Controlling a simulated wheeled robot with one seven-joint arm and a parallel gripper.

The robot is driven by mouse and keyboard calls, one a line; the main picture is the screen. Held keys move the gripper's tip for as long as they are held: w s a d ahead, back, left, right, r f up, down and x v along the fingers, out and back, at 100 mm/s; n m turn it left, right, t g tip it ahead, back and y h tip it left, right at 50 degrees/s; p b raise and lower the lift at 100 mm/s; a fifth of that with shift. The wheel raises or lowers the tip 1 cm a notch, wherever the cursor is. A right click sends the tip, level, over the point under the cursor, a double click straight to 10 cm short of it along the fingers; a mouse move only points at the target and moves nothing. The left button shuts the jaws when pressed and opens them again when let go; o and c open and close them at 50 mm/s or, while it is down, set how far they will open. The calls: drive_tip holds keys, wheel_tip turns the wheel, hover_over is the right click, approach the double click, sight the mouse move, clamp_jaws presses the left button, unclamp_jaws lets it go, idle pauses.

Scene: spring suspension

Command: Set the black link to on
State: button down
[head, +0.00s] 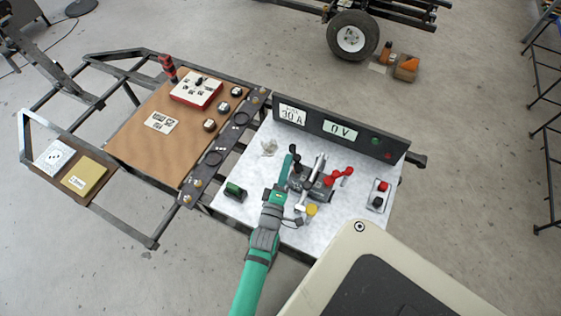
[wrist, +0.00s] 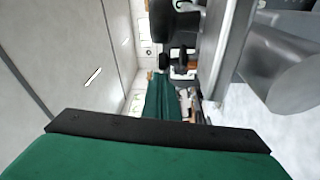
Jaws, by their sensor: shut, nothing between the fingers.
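My gripper (head: 286,170) is shut and empty, its narrow green tip pointing away over the pale metal panel (head: 250,205). Just right of the tip, in the head view, stands a dark grey lever assembly (head: 312,186). A black-ended part (head: 296,164), which looks like the black link, rises at its left side close to the tip. I cannot tell whether they touch, nor clearly which position the link is in. The assembly also bears a silver lever (head: 318,166) and a red handle (head: 340,176). The wrist view shows my green gripper parts and large blurred grey metal shapes.
A black display bar (head: 357,152) reading 30 A and 0 V stands behind the assembly. A red and black button box (head: 378,195) is at the right, a green switch (head: 235,191) at the left, a yellow knob (head: 311,209) in front. A brown board (head: 160,145) lies further left.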

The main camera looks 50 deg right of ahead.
drive_tip(key=shift+s+d, duration=0.5)
drive_tip(key=shift+s, duration=0.4)
drive_tip(key=shift+s+d+r, duration=0.1)
drive_tip(key=shift+s+d, duration=0.05)
drive_tip(key=shift+d, duration=0.05)
drive_tip(key=w+a, duration=0.4)
drive_tip(key=s+a, duration=0.4)
drive_tip(key=s, duration=0.4)
drive_tip(key=shift+s+a, duration=0.2)
drive_tip(key=shift+s, duration=0.15)
